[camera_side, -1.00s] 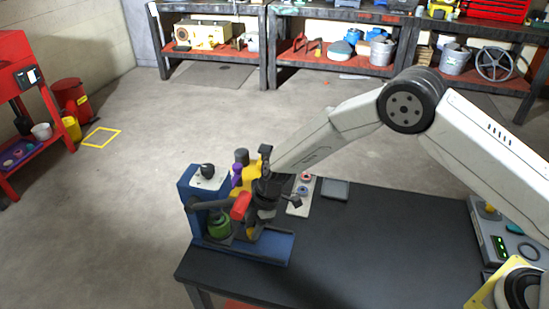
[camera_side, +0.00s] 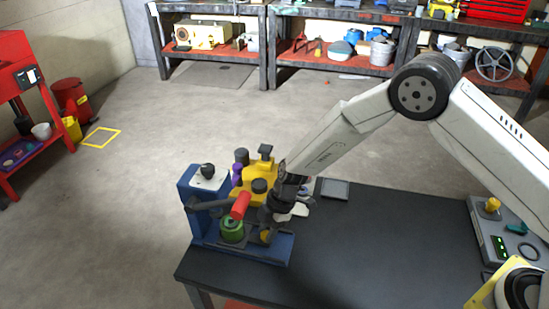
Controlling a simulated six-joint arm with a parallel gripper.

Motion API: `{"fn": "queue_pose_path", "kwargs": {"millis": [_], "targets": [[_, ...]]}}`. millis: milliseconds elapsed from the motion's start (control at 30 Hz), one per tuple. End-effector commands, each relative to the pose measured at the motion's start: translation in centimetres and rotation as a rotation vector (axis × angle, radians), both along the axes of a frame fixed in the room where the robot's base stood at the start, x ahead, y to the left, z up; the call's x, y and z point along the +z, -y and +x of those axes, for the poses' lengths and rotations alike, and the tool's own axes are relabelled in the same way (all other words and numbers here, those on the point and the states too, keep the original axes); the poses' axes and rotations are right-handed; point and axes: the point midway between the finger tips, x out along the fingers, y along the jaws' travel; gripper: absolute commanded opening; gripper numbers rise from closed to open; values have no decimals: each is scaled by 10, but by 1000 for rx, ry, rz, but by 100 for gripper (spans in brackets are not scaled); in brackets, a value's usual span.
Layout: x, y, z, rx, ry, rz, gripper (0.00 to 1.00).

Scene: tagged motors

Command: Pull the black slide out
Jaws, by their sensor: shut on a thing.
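A blue press (camera_side: 192,225) stands at the left end of the dark table, with a red-gripped lever (camera_side: 241,205). A green motor (camera_side: 232,231) sits low in front of its column, on the black slide (camera_side: 240,244). The slide is small in view and partly covered by the motor and my gripper. My gripper (camera_side: 266,228) is low at the slide's right end, beside an orange knob (camera_side: 265,237). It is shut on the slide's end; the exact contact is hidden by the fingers.
A yellow device (camera_side: 265,170) and dark and purple cylinders stand right behind the press. A small dark tray (camera_side: 335,190) lies at the table's back edge. A control box (camera_side: 500,235) sits at the right. The middle of the table (camera_side: 370,245) is clear.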

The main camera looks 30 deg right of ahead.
Motion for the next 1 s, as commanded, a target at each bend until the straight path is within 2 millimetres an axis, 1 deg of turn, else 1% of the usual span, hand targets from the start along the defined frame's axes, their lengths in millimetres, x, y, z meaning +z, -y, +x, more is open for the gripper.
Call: {"fn": "queue_pose_path", "kwargs": {"millis": [400, 600, 1000], "targets": [[1, 37, -36, -4, -1, 1, 0], [1, 51, -51, -3, 0, 0, 0], [0, 56, -56, -1, -4, -2, 0]]}}
